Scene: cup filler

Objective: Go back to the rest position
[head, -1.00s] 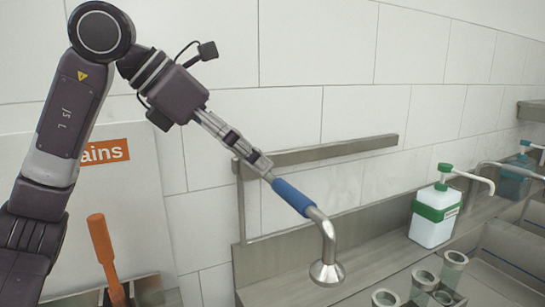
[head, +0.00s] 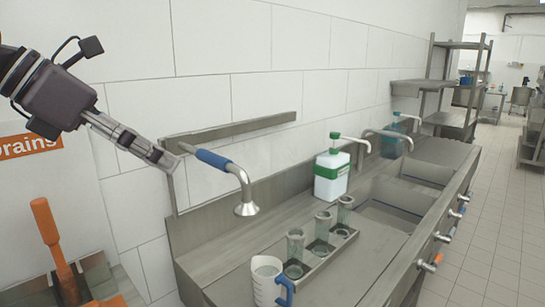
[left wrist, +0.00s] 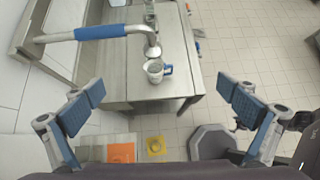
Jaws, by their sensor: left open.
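My left gripper (head: 165,158) is at the left of the head view, near the rear end of a metal tap with a blue sleeve (head: 213,158). In the left wrist view its two fingers (left wrist: 160,106) stand wide apart with nothing between them. The tap (left wrist: 98,32) lies beyond the fingertips there, apart from them. A jug with a blue handle (head: 267,283) stands below the tap on the steel counter (head: 215,258); the jug also shows in the left wrist view (left wrist: 154,72). My right gripper is not in view.
Several glasses (head: 295,243) stand in and around a narrow tray. A white and green soap bottle (head: 331,176) and a teal bottle (head: 391,145) stand behind. A steel rail (head: 235,130) runs along the wall. An orange-handled tool (head: 48,225) is at left. Tiled floor (head: 500,240) is clear at right.

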